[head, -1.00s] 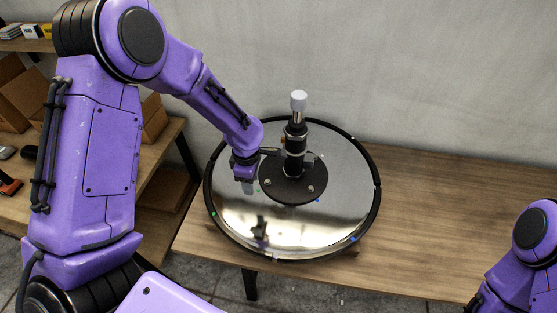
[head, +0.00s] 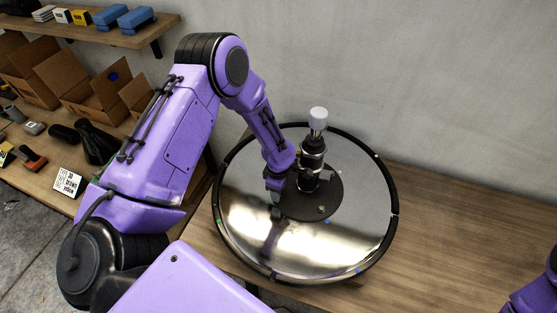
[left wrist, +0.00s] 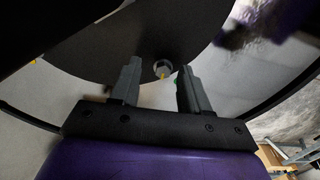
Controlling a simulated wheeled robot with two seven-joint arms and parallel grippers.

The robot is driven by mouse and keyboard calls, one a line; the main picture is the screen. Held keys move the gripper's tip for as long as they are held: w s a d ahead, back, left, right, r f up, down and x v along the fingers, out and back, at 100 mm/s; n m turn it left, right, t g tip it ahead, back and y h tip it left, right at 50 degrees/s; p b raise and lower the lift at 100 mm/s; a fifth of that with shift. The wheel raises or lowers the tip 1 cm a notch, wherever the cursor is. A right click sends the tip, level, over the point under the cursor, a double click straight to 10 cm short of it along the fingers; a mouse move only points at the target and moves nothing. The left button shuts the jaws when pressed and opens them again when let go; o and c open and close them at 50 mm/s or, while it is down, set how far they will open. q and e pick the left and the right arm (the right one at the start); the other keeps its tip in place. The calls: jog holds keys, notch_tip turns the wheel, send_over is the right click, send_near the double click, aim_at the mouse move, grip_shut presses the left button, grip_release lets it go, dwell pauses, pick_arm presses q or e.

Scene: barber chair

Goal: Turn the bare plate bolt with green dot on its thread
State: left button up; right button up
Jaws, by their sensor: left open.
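The barber chair base lies as a shiny round disc (head: 245,235) with a black rim on the table. A dark round plate (head: 332,205) and an upright post (head: 312,158) stand at its centre. One plate bolt (head: 322,209) shows at the plate's front right. My left gripper (head: 275,195) is over the plate's left edge. In the left wrist view my left gripper (left wrist: 159,75) is open, with a bolt head (left wrist: 162,68) showing between its fingertips. I cannot tell whether the fingers touch the bolt.
The wooden table (head: 455,220) is clear to the right of the disc. Shelves at the left hold cardboard boxes (head: 97,85), blue items (head: 123,18) and a small sign (head: 68,182). My right arm shows only at the lower right edge.

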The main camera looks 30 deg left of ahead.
pick_arm(q)
jog(key=shift+f, duration=0.25)
jog(key=shift+s+r, duration=0.15)
jog(key=shift+s, duration=0.2)
jog(key=shift+c, duration=1.2)
grip_shut()
jog(key=shift+m, duration=0.4)
